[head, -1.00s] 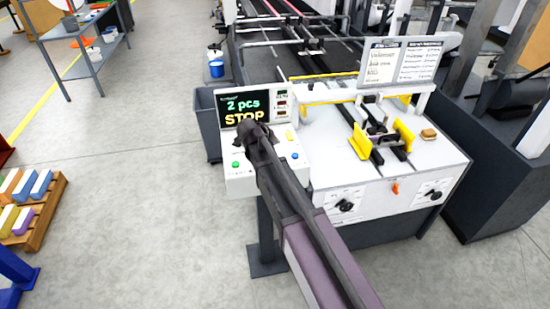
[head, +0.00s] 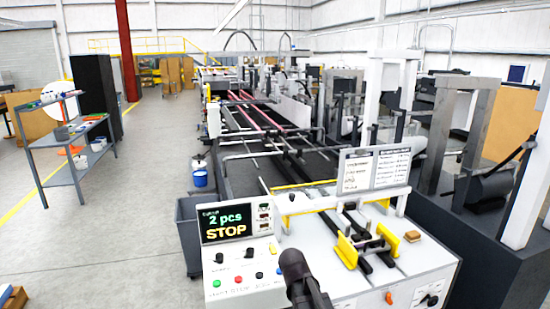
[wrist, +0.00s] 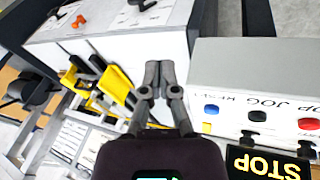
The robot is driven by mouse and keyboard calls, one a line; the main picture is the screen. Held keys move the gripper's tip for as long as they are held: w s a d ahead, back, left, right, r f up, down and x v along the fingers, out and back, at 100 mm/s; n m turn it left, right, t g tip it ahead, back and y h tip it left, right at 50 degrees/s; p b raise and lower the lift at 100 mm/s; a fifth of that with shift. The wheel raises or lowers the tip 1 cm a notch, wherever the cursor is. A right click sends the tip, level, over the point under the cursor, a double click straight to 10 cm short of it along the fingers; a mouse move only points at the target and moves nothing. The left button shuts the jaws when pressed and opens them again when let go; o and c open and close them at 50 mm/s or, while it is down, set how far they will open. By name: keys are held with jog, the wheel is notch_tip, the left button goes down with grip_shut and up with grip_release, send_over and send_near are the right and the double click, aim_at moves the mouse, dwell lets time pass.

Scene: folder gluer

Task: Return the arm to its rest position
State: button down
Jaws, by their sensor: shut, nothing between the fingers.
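My gripper (wrist: 157,72) is shut and empty in the wrist view, its dark fingertips together. It is over the gap between the white machine table (wrist: 120,52) and the control panel (wrist: 250,75), apart from the buttons as far as I can see. In the head view the dark end of my arm (head: 300,275) rises from the bottom edge, in front of the control panel's right side (head: 240,285). The rest of my arm is out of frame there.
A grey bin (head: 188,235) and blue bucket (head: 200,178) stand left. Open floor (head: 110,240) lies further left.

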jog(key=s+d+g+y, duration=0.1)
jog(key=s+d, duration=0.2)
jog(key=s, duration=0.3)
jog(key=s+d+f+g+y, duration=0.1)
jog(key=s+d+g+y, duration=0.1)
jog(key=s+d, duration=0.2)
jog(key=s, duration=0.3)
jog(key=shift+s+f+m, duration=0.2)
jog(key=shift+s+m, duration=0.05)
jog(key=shift+m, duration=0.15)
